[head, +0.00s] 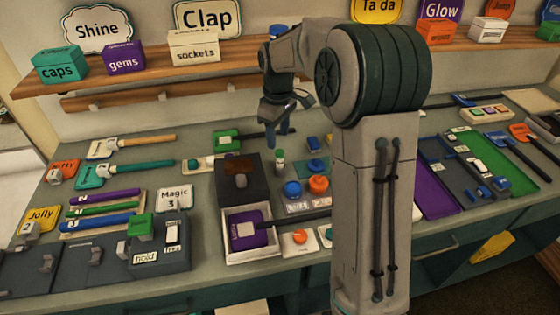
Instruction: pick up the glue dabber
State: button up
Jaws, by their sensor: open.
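The gap in depth between fingers and bottle is hard to judge.
A dark box (239,184) stands just left of the bottle. Blue (292,189) and orange (318,184) knobbed pieces sit in front. A green block (227,139) with a dark handle lies behind left. My arm hides the bench's middle right.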

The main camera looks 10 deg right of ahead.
aim_at(280, 151)
jog(key=f, duration=0.6)
jog(key=f+p, duration=0.1)
jog(key=f, duration=0.2)
jog(key=shift+w+d+f, duration=0.1)
jog(key=shift+w+d, duration=0.1)
jog(key=shift+d, duration=0.1)
jog(key=shift+c, duration=0.3)
grip_shut()
